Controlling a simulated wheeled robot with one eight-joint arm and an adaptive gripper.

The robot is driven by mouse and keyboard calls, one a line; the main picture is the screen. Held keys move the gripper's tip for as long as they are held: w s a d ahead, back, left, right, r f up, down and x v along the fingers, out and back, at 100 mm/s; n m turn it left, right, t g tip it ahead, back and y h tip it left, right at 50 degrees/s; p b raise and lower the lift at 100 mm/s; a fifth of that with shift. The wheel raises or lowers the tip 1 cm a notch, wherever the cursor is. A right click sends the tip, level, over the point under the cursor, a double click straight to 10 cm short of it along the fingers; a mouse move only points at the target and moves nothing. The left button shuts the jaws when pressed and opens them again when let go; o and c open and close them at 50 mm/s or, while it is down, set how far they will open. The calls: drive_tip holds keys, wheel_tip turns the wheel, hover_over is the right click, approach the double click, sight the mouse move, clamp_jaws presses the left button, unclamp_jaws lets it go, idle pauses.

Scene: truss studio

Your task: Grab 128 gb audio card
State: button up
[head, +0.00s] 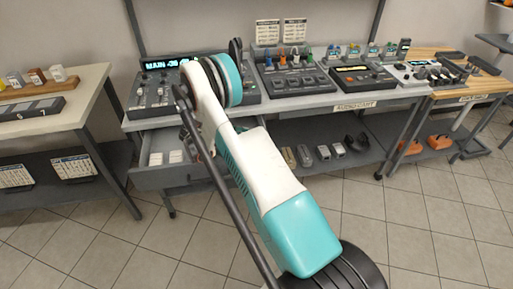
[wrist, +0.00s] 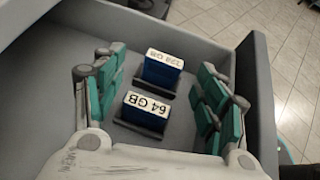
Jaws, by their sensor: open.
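The 128 GB audio card (wrist: 163,70) is a blue block with a white labelled top. It stands upright in a slot in the open grey drawer (wrist: 225,52), which also shows in the head view (head: 160,182). A similar 64 GB card (wrist: 143,112) stands nearer in the wrist view. The head view shows two white card tops in the drawer, too small to read. My gripper (wrist: 162,78) is open and empty, with its green-padded fingers left and right of the cards, apart from both. In the head view my arm hides most of it.
A lower shelf (head: 340,150) holds several small devices. Another table (head: 85,88) stands at left. The tiled floor in front is clear.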

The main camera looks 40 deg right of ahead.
drive_tip(key=shift+s+b+x, duration=0.1)
drive_tip(key=shift+b+x, duration=0.6)
drive_tip(key=shift+x, duration=0.65)
drive_tip(key=shift+s+b+x, duration=0.15)
drive_tip(key=shift+b+x, duration=0.5)
drive_tip(key=shift+x, duration=0.65)
drive_tip(key=shift+r, duration=0.25)
drive_tip(key=c, duration=1.1)
